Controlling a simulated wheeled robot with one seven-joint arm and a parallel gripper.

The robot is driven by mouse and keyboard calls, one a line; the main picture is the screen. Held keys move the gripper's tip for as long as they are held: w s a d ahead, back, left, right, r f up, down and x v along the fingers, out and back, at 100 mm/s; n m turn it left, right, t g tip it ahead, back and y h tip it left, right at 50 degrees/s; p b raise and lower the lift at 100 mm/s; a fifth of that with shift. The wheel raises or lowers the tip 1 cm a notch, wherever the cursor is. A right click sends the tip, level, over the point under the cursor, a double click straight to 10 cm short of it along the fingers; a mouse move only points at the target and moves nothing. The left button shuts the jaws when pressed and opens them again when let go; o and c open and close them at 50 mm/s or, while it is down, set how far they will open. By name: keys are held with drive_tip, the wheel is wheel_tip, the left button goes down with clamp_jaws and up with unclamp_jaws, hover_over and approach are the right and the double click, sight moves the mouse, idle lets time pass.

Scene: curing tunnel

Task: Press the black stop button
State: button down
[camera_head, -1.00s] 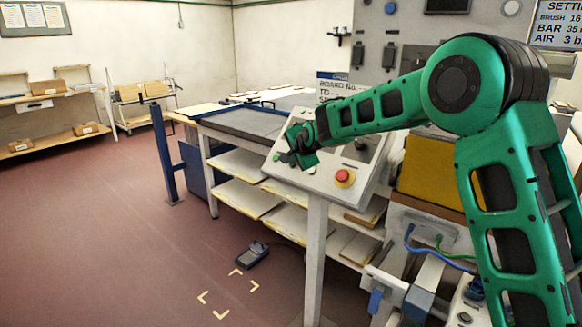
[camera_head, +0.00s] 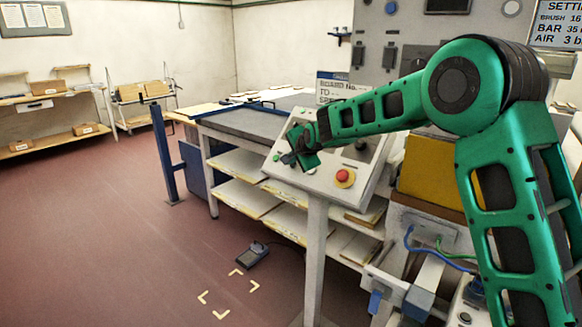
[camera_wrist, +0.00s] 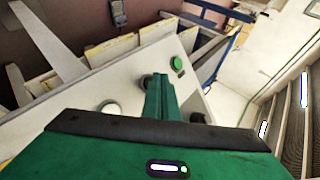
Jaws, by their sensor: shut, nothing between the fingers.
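The sloped control panel (camera_head: 322,180) stands on a white post in the head view and fills the middle of the wrist view (camera_wrist: 205,85). A dark round button (camera_wrist: 146,81), apparently the black stop button, shows beside my fingers in the wrist view, partly hidden by them. A green button (camera_wrist: 177,64) sits just beyond it. My gripper (camera_wrist: 158,80) is shut and empty, its fingertips close over the panel beside the dark button; I cannot tell whether they touch. In the head view my gripper (camera_head: 290,158) covers the panel's left part.
A red mushroom button (camera_head: 343,177) sits on the panel's lower right. A pale round knob (camera_wrist: 110,107) shows in the wrist view. Shelves with boards (camera_head: 240,197) stand behind the panel. A foot pedal (camera_head: 252,251) lies on the floor; the floor to the left is clear.

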drive_tip(key=shift+w+d+f, duration=0.2)
drive_tip(key=shift+f, duration=0.05)
idle(0.8)
drive_tip(key=shift+r, duration=0.1)
drive_tip(key=shift+s+a+r, duration=0.35)
drive_tip(key=shift+s+r, duration=0.1)
idle(0.3)
drive_tip(key=s+a+r, duration=0.2)
drive_tip(key=r, duration=0.1)
drive_tip(key=shift+s+a+r, duration=0.1)
drive_tip(key=shift+s+r, duration=0.15)
drive_tip(key=shift+s, duration=0.15)
idle(0.5)
